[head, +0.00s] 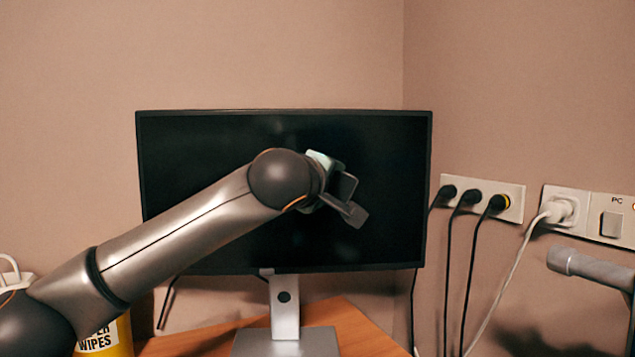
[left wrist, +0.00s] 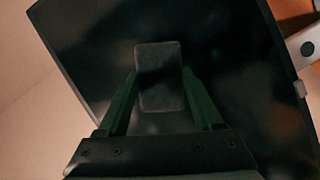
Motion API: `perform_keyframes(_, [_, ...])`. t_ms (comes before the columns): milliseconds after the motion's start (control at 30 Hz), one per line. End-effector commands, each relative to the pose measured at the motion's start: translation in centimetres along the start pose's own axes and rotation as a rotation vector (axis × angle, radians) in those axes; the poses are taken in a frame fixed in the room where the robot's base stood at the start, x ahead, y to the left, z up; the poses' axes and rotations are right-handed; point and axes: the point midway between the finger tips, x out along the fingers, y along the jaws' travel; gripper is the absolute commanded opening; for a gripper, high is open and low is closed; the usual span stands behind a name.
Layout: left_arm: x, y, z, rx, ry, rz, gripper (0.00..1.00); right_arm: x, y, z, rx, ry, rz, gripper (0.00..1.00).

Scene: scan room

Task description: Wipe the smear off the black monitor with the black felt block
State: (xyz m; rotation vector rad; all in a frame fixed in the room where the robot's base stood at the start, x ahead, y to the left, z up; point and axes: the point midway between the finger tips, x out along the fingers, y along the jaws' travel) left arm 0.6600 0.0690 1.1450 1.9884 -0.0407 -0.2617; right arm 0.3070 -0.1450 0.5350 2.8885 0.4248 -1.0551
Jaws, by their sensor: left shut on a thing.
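The black monitor (head: 190,190) stands upright on a silver stand in the head view; its dark screen (left wrist: 235,30) fills most of the left wrist view. My left gripper (head: 343,200) is in front of the screen, right of its middle. It is shut on the black felt block (left wrist: 160,62), which shows dark grey between the two fingers in the left wrist view. I cannot tell whether the block touches the screen. Faint pale patches show on the screen, but I cannot tell smear from reflection. My arm hides part of the screen. My right gripper is not in view.
A wooden desk (head: 355,318) carries the monitor stand (head: 285,312). A yellow wipes tub (head: 118,338) is at the lower left, partly behind my arm. Sockets with plugged-in cables (head: 482,196) are on the right wall. A grey rounded bar (head: 595,267) reaches in at right.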

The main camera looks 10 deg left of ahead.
Motion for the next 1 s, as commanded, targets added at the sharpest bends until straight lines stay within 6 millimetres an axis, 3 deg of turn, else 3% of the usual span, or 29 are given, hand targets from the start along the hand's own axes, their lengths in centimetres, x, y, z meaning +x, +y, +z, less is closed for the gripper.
perform_keyframes(1000, [2.3, 3.0, 5.2, 0.001, -0.001, 0.001, 0.23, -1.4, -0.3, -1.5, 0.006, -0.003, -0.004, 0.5])
